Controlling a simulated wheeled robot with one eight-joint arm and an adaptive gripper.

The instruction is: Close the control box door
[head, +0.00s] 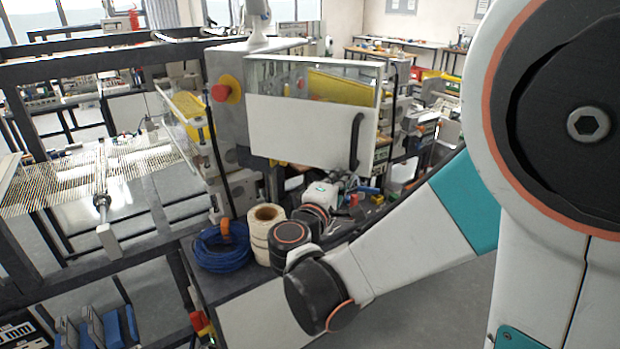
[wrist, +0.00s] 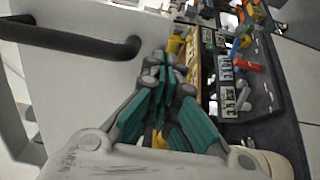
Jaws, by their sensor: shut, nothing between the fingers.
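The control box (head: 228,118) stands on the bench in the head view, with a red knob on its left side. Its door (head: 300,130) has a white lower panel and a clear upper window, and stands out at an angle, partly open. The black door handle (head: 356,142) is near its right edge. In the wrist view, the white door panel (wrist: 75,85) and handle (wrist: 85,40) fill the left. My gripper (wrist: 165,62) is shut and empty, with its green fingers beside the door edge, below the handle.
A blue cable coil (head: 222,250) and a cream roll (head: 266,218) sit on the bench beside my arm. White threads (head: 90,180) on a dark frame stretch at left. Small electrical parts (wrist: 228,78) lie right of my fingers.

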